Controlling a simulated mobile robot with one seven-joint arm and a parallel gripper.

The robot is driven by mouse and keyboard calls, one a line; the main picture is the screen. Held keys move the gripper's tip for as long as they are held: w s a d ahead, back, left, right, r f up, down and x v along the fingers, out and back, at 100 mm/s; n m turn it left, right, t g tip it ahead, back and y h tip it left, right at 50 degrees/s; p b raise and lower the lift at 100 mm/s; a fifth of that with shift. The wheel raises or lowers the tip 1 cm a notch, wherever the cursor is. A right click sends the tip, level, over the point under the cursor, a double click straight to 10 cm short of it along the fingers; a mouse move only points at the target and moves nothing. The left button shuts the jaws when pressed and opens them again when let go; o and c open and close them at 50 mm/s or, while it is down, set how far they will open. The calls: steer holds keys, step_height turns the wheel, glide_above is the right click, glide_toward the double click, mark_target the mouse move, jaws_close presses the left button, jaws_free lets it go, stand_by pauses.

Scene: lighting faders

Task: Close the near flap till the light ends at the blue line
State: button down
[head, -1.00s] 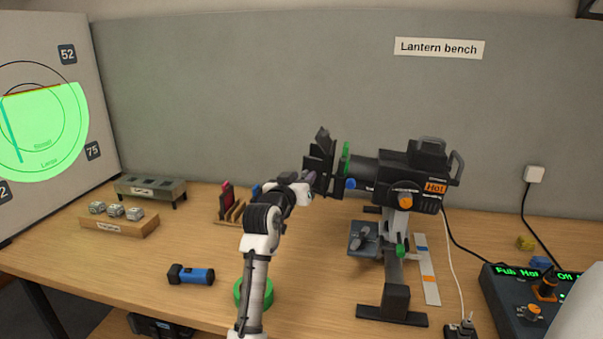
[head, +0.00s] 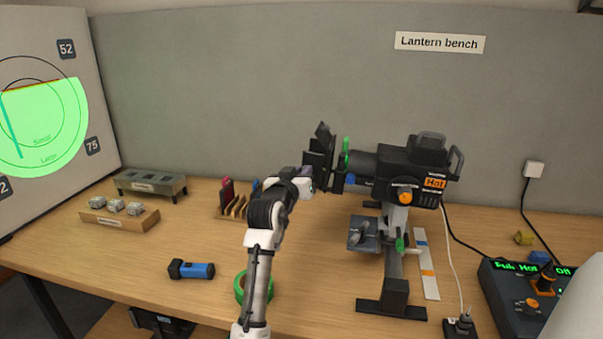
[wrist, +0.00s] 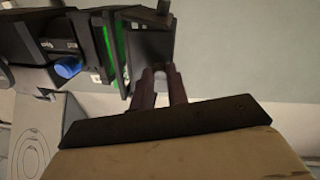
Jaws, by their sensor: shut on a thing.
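The black lantern (head: 410,175) stands on the bench with dark flaps (head: 321,142) at its left front end. My gripper (head: 309,179) is at the lower near side of these flaps. In the wrist view my gripper (wrist: 161,84) has its fingers shut on a dark flap plate (wrist: 152,48), beside the green-edged frame (wrist: 116,52). The fingers hide part of that plate. On the screen at far left, the green light patch (head: 55,120) has a flat top edge. The blue-teal line (head: 12,130) lies inside the patch near its left side, with green on both sides.
A blue torch (head: 191,270) and a green tape ring (head: 240,287) lie near my arm. A rack with coloured slides (head: 232,205) stands behind it. A control box (head: 515,290) is at right. The bench between torch and rack is clear.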

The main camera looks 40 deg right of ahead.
steer(key=s+n+t+y+b, duration=0.1)
steer(key=n+t+y+b, duration=0.2)
steer(key=n+y, duration=0.1)
steer(key=s+d+n+t+y+b, duration=0.1)
steer(key=s+n+t+y+b, duration=0.1)
steer(key=y, duration=0.3)
steer(key=s+n+t+y+b, duration=0.2)
steer(key=n+t+y+b, duration=0.2)
steer(key=n+y, duration=0.1)
steer(key=shift+s+d+f+n+y+b, duration=0.1)
steer(key=shift+d+f+n+y+b, duration=0.1)
steer(key=shift+f+n+y+b, duration=0.15)
steer(key=shift+r, duration=0.1)
steer(key=c, duration=1.4)
jaws_free()
steer(key=shift+o, duration=0.2)
steer(key=shift+s, duration=0.1)
steer(key=s+f+b, duration=0.1)
steer(key=s+b, duration=0.3)
steer(key=s, duration=0.9)
steer(key=shift+s, duration=0.3)
